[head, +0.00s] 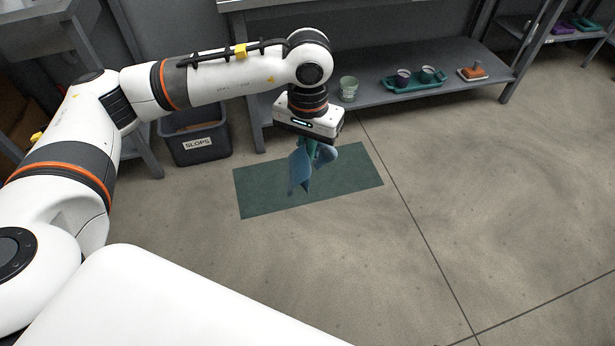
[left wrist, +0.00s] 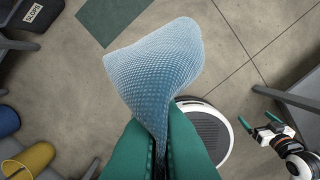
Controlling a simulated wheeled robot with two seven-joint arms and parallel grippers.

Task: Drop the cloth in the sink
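A blue dotted cloth (head: 300,174) hangs from my left gripper (head: 309,148), above the floor in the head view. In the left wrist view the cloth (left wrist: 155,70) is pinched between the green fingers of the left gripper (left wrist: 160,128) and spreads out beyond them. My right gripper (left wrist: 259,123) shows at the right of the left wrist view, with its fingers apart and nothing between them. No sink shows in either view.
A dark bin labelled SLOPS (head: 195,140) stands on the floor at left. A green mat (head: 260,190) lies beneath the gripper. A low grey shelf (head: 450,78) holds a pale green cup (head: 348,88) and a teal tray (head: 398,87) with cups. Floor at right is clear.

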